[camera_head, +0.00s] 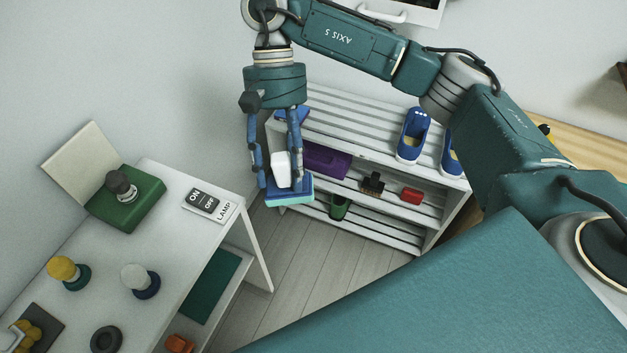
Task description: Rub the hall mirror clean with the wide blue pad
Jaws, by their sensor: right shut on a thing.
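The wide blue pad (300,192) has a white block-like handle (281,167) on top. My right gripper (279,182) points down and is shut on this handle, one finger on each side. The pad hangs roughly level in front of the slatted rack and to the right of the white table. I cannot tell its exact height. No hall mirror can be made out in this view. My left gripper is not in view.
A white slatted rack (340,107) holds blue shoes (413,135), a purple box (318,159), a brush and a red item. A white table (180,236) at left carries a green box (126,205), a lamp switch (209,205) and several knobbed items. Some floor (285,268) is clear.

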